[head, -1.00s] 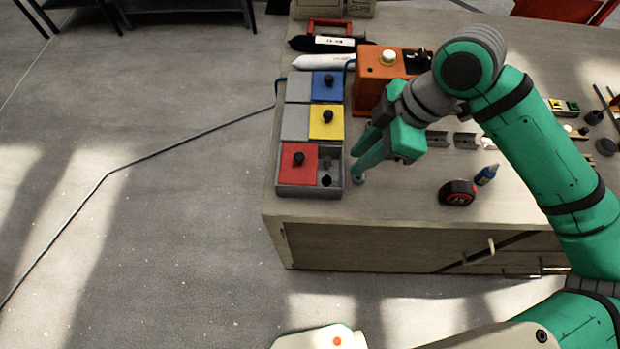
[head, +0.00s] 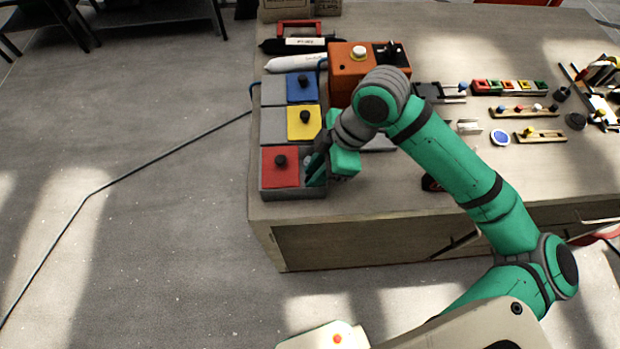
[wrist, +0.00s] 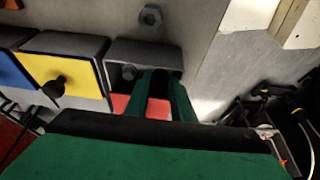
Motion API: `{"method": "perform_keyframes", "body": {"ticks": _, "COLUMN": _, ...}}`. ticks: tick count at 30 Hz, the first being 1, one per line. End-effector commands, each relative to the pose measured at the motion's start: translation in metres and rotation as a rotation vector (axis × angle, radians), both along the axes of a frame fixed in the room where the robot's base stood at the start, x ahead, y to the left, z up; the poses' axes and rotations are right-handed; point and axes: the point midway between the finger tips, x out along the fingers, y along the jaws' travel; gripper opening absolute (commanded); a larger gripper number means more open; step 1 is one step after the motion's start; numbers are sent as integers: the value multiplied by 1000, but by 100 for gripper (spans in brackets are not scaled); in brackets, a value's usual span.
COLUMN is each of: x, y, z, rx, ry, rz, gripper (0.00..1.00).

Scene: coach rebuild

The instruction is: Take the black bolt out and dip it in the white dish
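The parts box with the red lid (head: 281,167) stands at the table's near left corner. Its lid covers the left half and the right compartment is open. In the wrist view a dark bolt head (wrist: 128,72) shows inside this open compartment (wrist: 143,46), just left of my fingers. My gripper (head: 314,172) points down into the compartment; in the wrist view its two green fingers (wrist: 162,78) are apart with a narrow dark gap and nothing clearly held. A small round dish (head: 491,138) with a white rim and blue inside lies on the table to the right.
Boxes with yellow (head: 304,123) and blue (head: 302,88) lids stand behind the red one. An orange box (head: 350,83) stands behind my wrist. A hex nut (wrist: 150,15) lies on the table. A tape measure (head: 429,183) is partly hidden by my arm. Racks of small parts lie at the right.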

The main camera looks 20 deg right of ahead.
Motion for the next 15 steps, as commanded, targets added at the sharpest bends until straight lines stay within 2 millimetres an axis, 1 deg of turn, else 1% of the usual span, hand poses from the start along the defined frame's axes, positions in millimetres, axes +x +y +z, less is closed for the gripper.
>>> {"method": "perform_keyframes", "body": {"ticks": 3, "x": 1, "y": 2, "z": -5, "rx": -1, "ry": 0, "rz": 0, "gripper": 22}}
{"method": "perform_keyframes", "body": {"ticks": 9, "x": 1, "y": 2, "z": -6, "rx": -1, "ry": -1, "rz": 0, "gripper": 22}}
{"method": "perform_keyframes", "body": {"ticks": 12, "x": 1, "y": 2, "z": -5, "rx": -1, "ry": -1, "rz": 0, "gripper": 0}}
{"method": "perform_keyframes", "body": {"ticks": 15, "x": 1, "y": 2, "z": -5, "rx": -1, "ry": -1, "rz": 0, "gripper": 0}}
